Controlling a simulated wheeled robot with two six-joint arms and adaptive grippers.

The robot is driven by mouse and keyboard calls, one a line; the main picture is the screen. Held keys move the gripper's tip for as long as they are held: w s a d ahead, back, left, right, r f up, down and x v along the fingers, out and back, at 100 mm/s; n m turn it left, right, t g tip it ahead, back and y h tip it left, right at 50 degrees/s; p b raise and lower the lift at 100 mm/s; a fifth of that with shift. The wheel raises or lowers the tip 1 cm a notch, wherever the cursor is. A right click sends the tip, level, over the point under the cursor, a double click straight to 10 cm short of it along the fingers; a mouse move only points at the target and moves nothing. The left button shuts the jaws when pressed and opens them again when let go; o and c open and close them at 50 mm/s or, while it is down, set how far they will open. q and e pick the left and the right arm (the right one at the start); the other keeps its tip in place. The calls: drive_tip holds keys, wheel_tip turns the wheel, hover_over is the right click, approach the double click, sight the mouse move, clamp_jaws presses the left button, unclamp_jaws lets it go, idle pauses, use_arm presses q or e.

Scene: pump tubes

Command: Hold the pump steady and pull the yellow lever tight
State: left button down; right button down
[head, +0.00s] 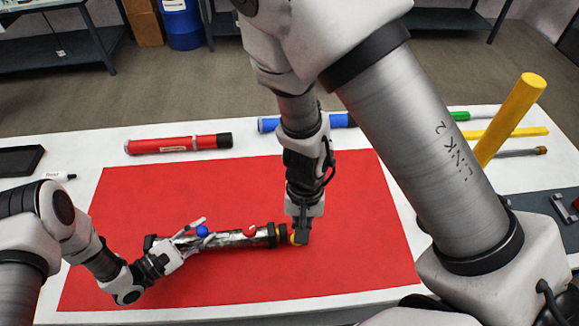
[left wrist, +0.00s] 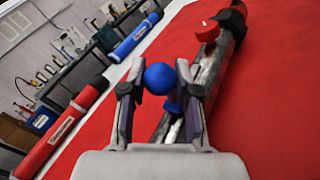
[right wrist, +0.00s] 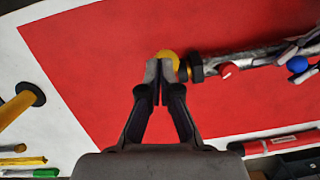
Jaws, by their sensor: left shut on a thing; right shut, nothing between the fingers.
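The silver pump (head: 235,239) lies on the red mat, with a blue ball knob (head: 202,231), a red knob (head: 249,231) and black fittings at its right end. The yellow lever (right wrist: 168,56) shows as a rounded piece at the pump's end, partly hidden. My right gripper (right wrist: 158,72) is shut and empty, its tips against or just beside the yellow piece; contact is unclear.
A red tube (head: 178,144) and a blue tube (head: 340,120) lie along the table's back. A thick yellow post (head: 512,118) stands at the right. The red mat (head: 130,205) is clear around the pump. My right arm hides part of the table.

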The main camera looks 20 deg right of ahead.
use_arm(q)
drive_tip(key=c, duration=0.8)
unclamp_jaws()
use_arm(e)
wheel_tip(320, 180, up, 12)
drive_tip(key=w+d, duration=0.1)
drive_tip(key=shift+w, duration=0.35)
use_arm(q)
drive_tip(key=shift+o, duration=0.2)
drive_tip(key=shift+a, duration=0.1)
use_arm(e)
drive_tip(key=shift+f, duration=0.1)
use_arm(q)
drive_tip(key=v, duration=1.2)
drive_tip(key=shift+f, duration=0.1)
